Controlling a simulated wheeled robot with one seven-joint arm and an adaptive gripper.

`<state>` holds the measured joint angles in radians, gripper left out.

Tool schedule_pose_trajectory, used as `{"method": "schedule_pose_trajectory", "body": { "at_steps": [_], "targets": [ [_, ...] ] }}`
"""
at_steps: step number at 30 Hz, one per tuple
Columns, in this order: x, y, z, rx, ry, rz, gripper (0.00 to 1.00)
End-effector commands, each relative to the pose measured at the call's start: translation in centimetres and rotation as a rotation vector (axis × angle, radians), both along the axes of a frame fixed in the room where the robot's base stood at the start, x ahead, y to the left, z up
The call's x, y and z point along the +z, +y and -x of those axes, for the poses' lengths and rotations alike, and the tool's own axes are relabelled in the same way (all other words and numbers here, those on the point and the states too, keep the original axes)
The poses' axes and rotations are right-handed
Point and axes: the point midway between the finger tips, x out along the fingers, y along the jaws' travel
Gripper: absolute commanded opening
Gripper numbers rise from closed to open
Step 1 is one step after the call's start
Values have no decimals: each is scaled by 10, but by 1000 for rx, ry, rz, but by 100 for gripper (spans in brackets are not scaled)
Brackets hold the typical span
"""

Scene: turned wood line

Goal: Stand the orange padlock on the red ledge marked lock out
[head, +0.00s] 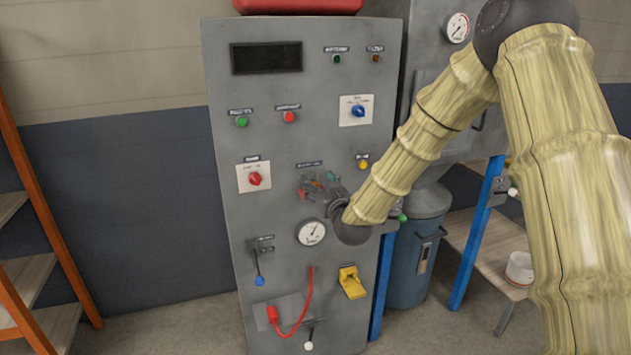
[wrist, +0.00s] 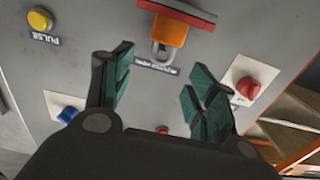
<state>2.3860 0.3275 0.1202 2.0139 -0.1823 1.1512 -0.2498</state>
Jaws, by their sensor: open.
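The orange padlock (wrist: 168,32) is in the wrist view, which shows the panel upside down. Its grey shackle points away from the red ledge (wrist: 176,10), so the padlock looks upright, its body seeming to rest on the ledge. A small label plate lies beyond the shackle, too blurred to read. My gripper (wrist: 160,76) is open, with its green-padded fingers apart and nothing between them. The padlock is beyond the fingertips, clear of both. In the head view my gripper (head: 321,181) is close to the panel, and the padlock and ledge there are small and partly hidden.
The grey panel (head: 228,200) carries a red rotary switch (head: 256,178), a gauge (head: 311,232), a yellow button (head: 363,163) and a blue-knobbed lever (head: 259,281). A red cable (head: 309,300) hangs lower down. Orange-framed shelves (head: 35,190) stand left; open floor lies between them and the panel.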

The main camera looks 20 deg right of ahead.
Motion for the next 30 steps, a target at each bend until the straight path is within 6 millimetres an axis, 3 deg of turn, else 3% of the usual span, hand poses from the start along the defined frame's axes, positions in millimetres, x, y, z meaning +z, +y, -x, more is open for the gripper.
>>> {"method": "schedule_pose_trajectory", "body": {
  "at_steps": [9, 20, 23, 26, 30],
  "targets": [
    [-1, -2, 49, -1, 0, 0, 57],
    [-5, -2, 62, 0, 10, 0, 57],
    [-31, 2, 68, 6, 61, -1, 57],
    [-84, 10, 84, 16, 170, -4, 57],
    [-176, 23, 126, 29, 376, -11, 57]
  ]
}}
